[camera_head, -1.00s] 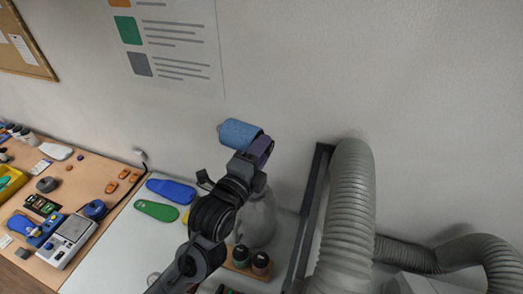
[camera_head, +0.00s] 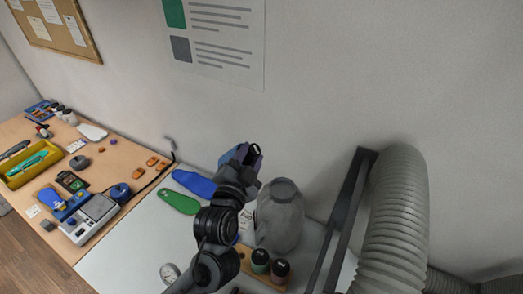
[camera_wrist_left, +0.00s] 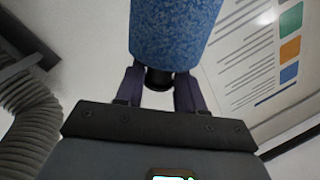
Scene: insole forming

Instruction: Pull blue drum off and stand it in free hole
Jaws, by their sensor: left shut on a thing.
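The blue drum (camera_wrist_left: 175,28) is a speckled cylinder held in the air by my left gripper (camera_wrist_left: 159,88). In the left wrist view its two fingers close on the dark stub (camera_wrist_left: 158,78) at the drum's end. In the head view the left gripper (camera_head: 250,158) hides most of the drum; only a blue edge (camera_head: 228,156) shows. A wooden rack (camera_head: 247,264) at the bottom holds a green-topped drum (camera_head: 260,262) and a red-brown-topped drum (camera_head: 280,270). My arm covers part of the rack, so I cannot make out a free hole. My right gripper is not in view.
A grey rounded vessel (camera_head: 280,217) stands right of my left arm, close to the rack. A dark upright frame (camera_head: 342,225) and a ribbed hose (camera_head: 399,230) stand further right. Blue (camera_head: 194,182) and green (camera_head: 179,202) insoles lie left on the white tabletop (camera_head: 130,248).

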